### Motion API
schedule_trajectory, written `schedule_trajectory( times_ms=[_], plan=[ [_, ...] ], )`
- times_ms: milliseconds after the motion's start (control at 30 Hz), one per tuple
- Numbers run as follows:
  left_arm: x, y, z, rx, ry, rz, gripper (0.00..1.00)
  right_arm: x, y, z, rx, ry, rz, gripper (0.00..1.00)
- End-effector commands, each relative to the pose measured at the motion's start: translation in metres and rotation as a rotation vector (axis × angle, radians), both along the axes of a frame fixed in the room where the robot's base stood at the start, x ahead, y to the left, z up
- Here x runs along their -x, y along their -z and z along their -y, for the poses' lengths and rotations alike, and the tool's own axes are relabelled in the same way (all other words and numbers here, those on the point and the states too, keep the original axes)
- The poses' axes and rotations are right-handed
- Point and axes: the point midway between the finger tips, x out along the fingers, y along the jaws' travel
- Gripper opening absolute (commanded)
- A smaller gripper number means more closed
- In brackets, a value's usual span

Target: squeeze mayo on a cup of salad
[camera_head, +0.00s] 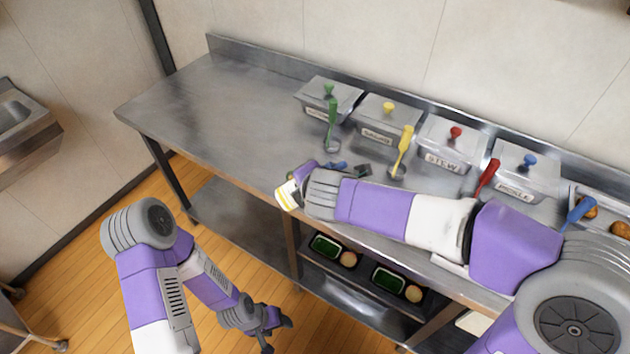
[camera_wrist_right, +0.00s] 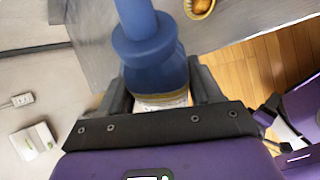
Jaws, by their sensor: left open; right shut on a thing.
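My right gripper (camera_wrist_right: 160,92) is shut on a bottle with a blue cap and nozzle (camera_wrist_right: 147,45); a yellow band and pale label show below the cap. In the head view a white and yellow piece (camera_head: 287,195), probably the bottle, shows at the end of my right arm, over the counter's front edge. My left gripper (camera_head: 272,333) is open and empty, low over the floor in front of the counter. A small cup with brown-orange food (camera_wrist_right: 200,7) shows at the top of the right wrist view; I cannot tell whether it holds salad.
Lidded metal containers with green (camera_head: 328,90), yellow (camera_head: 389,108), red (camera_head: 455,132) and blue (camera_head: 530,160) knobs line the counter (camera_head: 200,95), with coloured-handled ladles before them. Trays with green food (camera_head: 326,246) sit on the shelf below. The counter's left part is clear.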

Motion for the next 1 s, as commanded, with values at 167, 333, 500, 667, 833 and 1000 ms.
schedule_trajectory(
  times_ms=[167, 333, 500, 667, 833, 1000],
  plan=[
    [0.000, -0.015, 0.000, 0.000, 0.000, 0.000, 0.60, -0.001, -0.002, 0.007, -0.180, 0.007, -0.036, 0.58],
    [0.000, -0.033, 0.000, 0.000, 0.000, 0.000, 0.60, -0.003, 0.000, 0.016, -0.324, 0.005, -0.066, 0.58],
    [0.000, -0.055, 0.000, 0.000, 0.000, 0.000, 0.60, -0.005, 0.003, 0.024, -0.458, 0.005, -0.095, 0.58],
    [0.000, -0.074, 0.000, 0.000, 0.000, 0.000, 0.60, -0.006, 0.005, 0.033, -0.588, 0.006, -0.120, 0.58],
    [0.000, -0.094, 0.000, 0.000, 0.000, 0.000, 0.60, -0.008, 0.008, 0.042, -0.736, 0.007, -0.147, 0.58],
    [0.000, -0.108, 0.000, 0.000, 0.000, 0.000, 0.60, -0.009, 0.012, 0.047, -0.910, 0.007, -0.181, 0.58]
  ],
)
